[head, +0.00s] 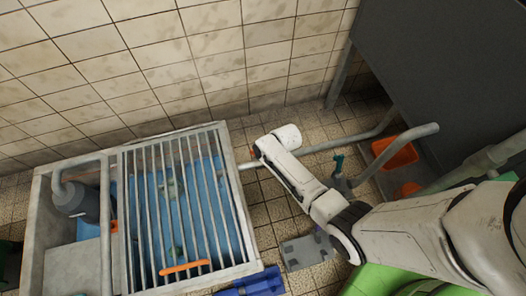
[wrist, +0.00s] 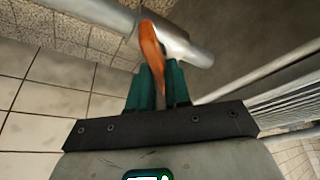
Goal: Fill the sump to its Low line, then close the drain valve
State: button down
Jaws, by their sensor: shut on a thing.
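The sump (head: 241,232) is a grey tank at the lower left of the head view, with a barred grating on top. Blue water (head: 170,190) shows between the bars; I cannot make out a Low line. My gripper (wrist: 160,88) is shut on an orange lever (wrist: 152,50) beside a metal pipe (wrist: 188,48) in the wrist view. The lever's lower end is hidden between the fingers. I cannot tell whether this lever is the drain valve's.
A grey pump (head: 76,199) sits at the sump's left. An orange bar (head: 185,268) lies along the grating's front. A teal handle (head: 338,163) stands by pipes at right, near an orange bin (head: 396,154).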

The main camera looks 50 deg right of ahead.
jog(key=m+h, duration=0.1)
jog(key=m, duration=0.3)
jog(key=shift+a+m+h+p, duration=0.2)
jog(key=shift+m+h+p, duration=0.1)
jog(key=shift+h+p, duration=0.1)
jog(key=shift+f+m+g+h+b, duration=0.1)
jog(key=shift+m+g+h+b, duration=0.35)
jog(key=shift+m, duration=1.55)
jog(key=shift+h, duration=0.35)
jog(key=c, duration=1.2)
grip_release()
jog(key=shift+o, duration=0.2)
jog(key=shift+r, duration=0.2)
jog(key=p+v, duration=0.5)
jog(key=v, duration=0.5)
jog(key=shift+r, duration=0.25)
jog(key=shift+s+a, duration=0.1)
jog(key=shift+a, duration=0.05)
